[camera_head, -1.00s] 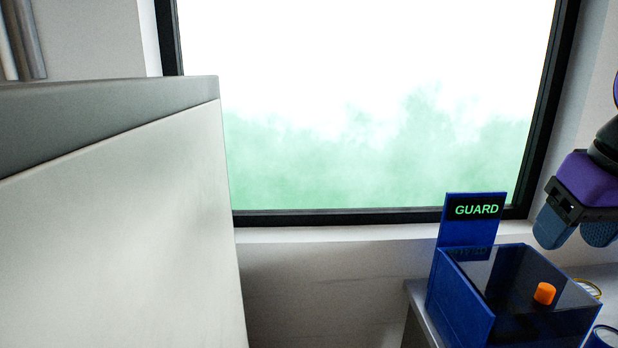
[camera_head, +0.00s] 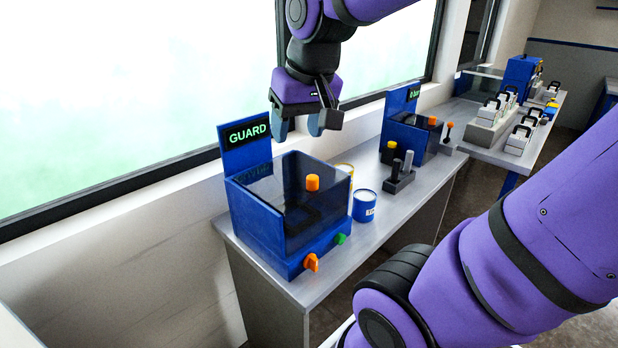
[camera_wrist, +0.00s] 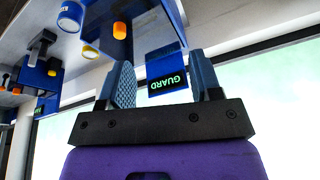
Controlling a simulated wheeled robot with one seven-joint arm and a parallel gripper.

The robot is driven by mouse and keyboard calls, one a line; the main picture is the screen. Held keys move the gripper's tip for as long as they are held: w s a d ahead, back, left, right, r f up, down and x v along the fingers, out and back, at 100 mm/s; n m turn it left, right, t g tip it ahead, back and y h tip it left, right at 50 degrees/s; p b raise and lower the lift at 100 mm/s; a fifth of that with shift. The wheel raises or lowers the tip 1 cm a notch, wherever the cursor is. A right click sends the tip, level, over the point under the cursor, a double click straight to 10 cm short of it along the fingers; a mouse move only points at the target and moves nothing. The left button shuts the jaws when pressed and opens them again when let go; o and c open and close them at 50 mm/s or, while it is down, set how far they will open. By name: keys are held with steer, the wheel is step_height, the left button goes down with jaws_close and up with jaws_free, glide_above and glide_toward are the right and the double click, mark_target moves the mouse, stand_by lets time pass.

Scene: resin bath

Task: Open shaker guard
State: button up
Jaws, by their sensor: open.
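The shaker (camera_head: 262,222) is a blue box at the near end of the grey bench. A dark see-through guard (camera_head: 325,190) covers its top and front, with an orange knob (camera_head: 312,183) on it. A blue panel with a green GUARD sign (camera_head: 247,134) stands at its back. The guard looks closed. My gripper (camera_head: 299,127) is open and empty, fingers down, above the back of the shaker and apart from it. In the wrist view my gripper's fingers (camera_wrist: 163,82) frame the GUARD sign (camera_wrist: 167,84), and the orange knob (camera_wrist: 120,30) shows beyond them.
On the shaker's front are an orange knob (camera_head: 311,262) and a green button (camera_head: 340,239). A blue can (camera_head: 364,206) and a yellow-rimmed can (camera_head: 345,169) stand right beside it. A dark holder (camera_head: 399,178), a second blue machine (camera_head: 405,138) and white racks (camera_head: 490,122) are farther along.

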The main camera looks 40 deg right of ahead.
steer(key=w+d+f+m+g, duration=0.2)
steer(key=w+d+f+m, duration=0.15)
steer(key=w+d, duration=0.35)
steer(key=m+g, duration=0.2)
glide_above(312, 176)
step_height(312, 176, down, 6)
step_height(312, 176, down, 10)
steer(key=shift+s+f, duration=0.15)
steer(key=shift+f, duration=0.1)
jaws_close()
